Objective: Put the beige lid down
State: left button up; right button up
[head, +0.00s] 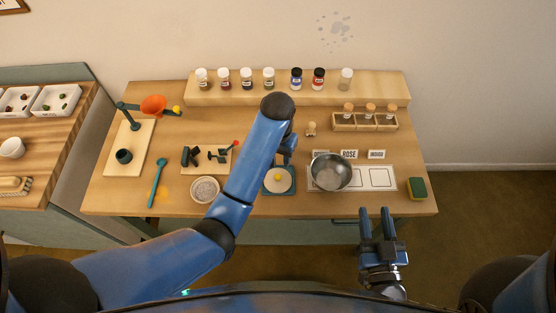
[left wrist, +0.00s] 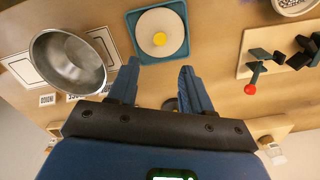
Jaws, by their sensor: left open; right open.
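The beige lid (head: 279,184), a round cream disc with a yellow knob, lies flat on a blue square tray (head: 268,190) near the table's front edge. In the left wrist view the lid (left wrist: 150,22) sits within the rim of the tray (left wrist: 182,51), ahead of my fingertips. My left gripper (head: 287,152) is just behind the lid in the head view, partly hidden by its own arm. In the wrist view its fingers (left wrist: 160,72) are open, apart from the lid, with nothing between them. My right gripper (head: 376,222) is open and empty in front of the table.
A metal bowl (head: 331,173) stands right of the tray on a white card with squares (head: 376,178). A white bowl (head: 205,190) is to the left. Several jars (head: 296,78) line the back shelf. A sponge (head: 417,188) lies at the right edge.

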pick_arm(q)
jog(key=shift+r+p, duration=0.35)
jog(key=shift+r, duration=0.35)
jog(key=a+f+t, duration=0.1)
jog(key=a+f, duration=0.1)
jog(key=a+f+t, duration=0.1)
jog(key=f, duration=0.2)
jog(key=s+a+f+n+t+h, duration=0.1)
jog(key=a+f, duration=0.1)
jog(key=shift+a+f, duration=0.3)
jog(key=shift+f, duration=0.1)
jog(key=s+a+t, duration=0.1)
jog(key=a, duration=0.1)
jog(key=s+a+f+t, duration=0.1)
jog(key=a+t, duration=0.1)
jog(key=s+a+n+t+h, duration=0.1)
jog(key=a, duration=0.1)
jog(key=shift+s+a+f+t, duration=0.2)
jog(key=shift+s+f+t, duration=0.1)
jog(key=shift+s+f, duration=0.1)
jog(key=s+a+r+n+t+y, duration=0.1)
jog(key=s+a+r+t, duration=0.3)
jog(key=s+r, duration=0.4)
jog(key=s+a+r+n+t+y, duration=0.1)
jog(key=s+a+r+t, duration=0.4)
jog(key=s+r, duration=0.4)
jog(key=shift+a+r+n+t, duration=0.25)
jog(key=shift+r+n+t, duration=0.05)
jog(key=shift+r+t, duration=0.35)
jog(key=shift+f, duration=0.1)
